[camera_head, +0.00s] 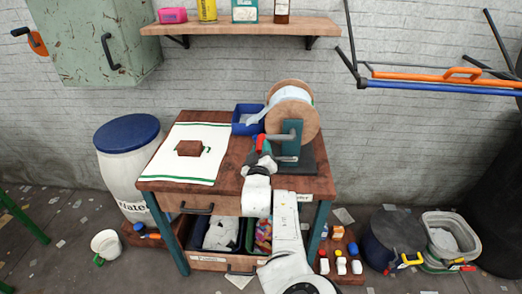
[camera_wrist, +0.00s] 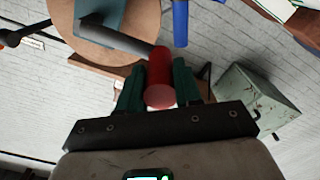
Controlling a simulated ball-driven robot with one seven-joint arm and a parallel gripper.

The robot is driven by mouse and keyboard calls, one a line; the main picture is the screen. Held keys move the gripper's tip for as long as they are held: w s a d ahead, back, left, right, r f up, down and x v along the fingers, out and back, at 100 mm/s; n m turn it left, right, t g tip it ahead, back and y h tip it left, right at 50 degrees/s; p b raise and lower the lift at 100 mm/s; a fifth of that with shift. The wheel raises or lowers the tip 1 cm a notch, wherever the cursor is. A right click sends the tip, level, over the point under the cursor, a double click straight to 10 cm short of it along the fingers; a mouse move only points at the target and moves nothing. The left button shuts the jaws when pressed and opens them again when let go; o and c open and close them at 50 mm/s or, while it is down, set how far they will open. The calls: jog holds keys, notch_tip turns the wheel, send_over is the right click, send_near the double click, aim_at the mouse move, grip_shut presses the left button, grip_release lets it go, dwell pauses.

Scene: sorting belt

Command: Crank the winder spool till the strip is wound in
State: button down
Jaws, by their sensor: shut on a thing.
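The winder spool (camera_head: 306,124) has round wooden flanges and stands on a teal bracket (camera_head: 291,140) at the right of the workbench. A white strip (camera_head: 256,117) runs from the spool down toward the blue bin (camera_head: 246,110) behind it. The red crank handle (camera_head: 261,143) points toward the bench's left side. My gripper (camera_head: 262,153) is shut on this handle. In the wrist view the red handle (camera_wrist: 160,70) sits between my green fingers, with the grey crank arm (camera_wrist: 110,38) leading to the spool's flange (camera_wrist: 130,20). The strip's far end is hidden.
A white cloth (camera_head: 185,135) with a brown block (camera_head: 189,148) lies on the bench's left half. A shelf (camera_head: 240,27) hangs above. A green cabinet (camera_head: 95,40) is at upper left, a white drum (camera_head: 125,180) left of the bench. Buckets stand on the right floor.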

dwell(0.4)
jog(key=c, duration=0.8)
grip_release()
jog(key=shift+s, duration=0.1)
jog(key=shift+s+r+p, duration=0.2)
jog(key=shift+s+p, duration=0.25)
jog(key=shift+p, duration=0.5)
jog(key=shift+s+f+p, duration=0.2)
jog(key=shift+s+p, duration=2.15)
jog(key=shift+s, duration=2.5)
